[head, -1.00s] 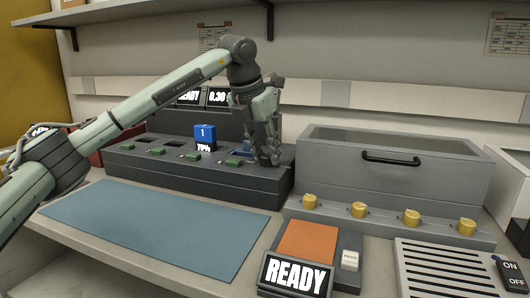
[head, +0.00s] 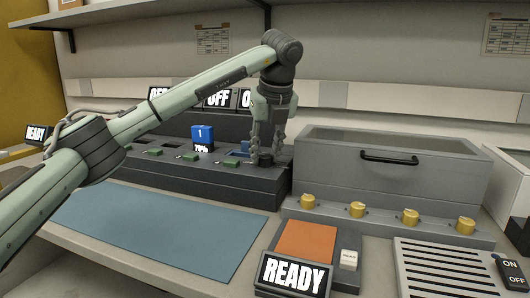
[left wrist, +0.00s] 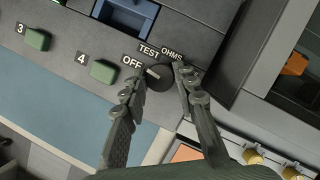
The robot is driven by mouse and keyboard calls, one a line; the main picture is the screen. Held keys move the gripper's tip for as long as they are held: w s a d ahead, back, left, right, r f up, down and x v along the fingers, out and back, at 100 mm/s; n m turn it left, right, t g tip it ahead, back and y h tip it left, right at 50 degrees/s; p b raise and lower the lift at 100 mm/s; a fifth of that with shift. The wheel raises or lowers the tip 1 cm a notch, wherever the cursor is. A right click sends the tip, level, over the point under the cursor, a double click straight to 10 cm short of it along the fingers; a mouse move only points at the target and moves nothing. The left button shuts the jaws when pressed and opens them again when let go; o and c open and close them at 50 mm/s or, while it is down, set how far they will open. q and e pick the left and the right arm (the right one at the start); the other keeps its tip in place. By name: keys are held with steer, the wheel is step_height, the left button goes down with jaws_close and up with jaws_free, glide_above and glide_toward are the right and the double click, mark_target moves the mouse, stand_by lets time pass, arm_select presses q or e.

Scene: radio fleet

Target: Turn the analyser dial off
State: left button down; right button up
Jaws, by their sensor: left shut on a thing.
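The black analyser dial (head: 265,161) is at the right end of the dark analyser unit (head: 225,180). In the left wrist view the dial (left wrist: 158,77) has a white pointer mark on its upper left, on the side of the printed OFF label (left wrist: 132,61). TEST and OHMS labels lie further right. My left gripper (head: 267,156) points down with its fingers on either side of the dial, shut on it. The left wrist view shows both fingers (left wrist: 158,86) flanking it. The displays (head: 218,98) behind read OFF. My right gripper is not in view.
A blue block (head: 202,136) marked 1 stands on the unit among green buttons (left wrist: 103,71). A grey lidded box (head: 390,168) with yellow knobs (head: 357,209) is close on the right. A blue mat (head: 160,230) lies clear in front. A READY screen (head: 293,273) stands at the front.

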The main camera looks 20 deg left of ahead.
arm_select(q)
steer(key=shift+n+y, duration=0.3)
steer(key=shift+n, duration=0.5)
steer(key=c, duration=1.2)
jaws_free()
steer(key=v, duration=1.2)
steer(key=shift+w+r, duration=0.1)
steer(key=shift+w, duration=0.2)
steer(key=shift+g, duration=0.3)
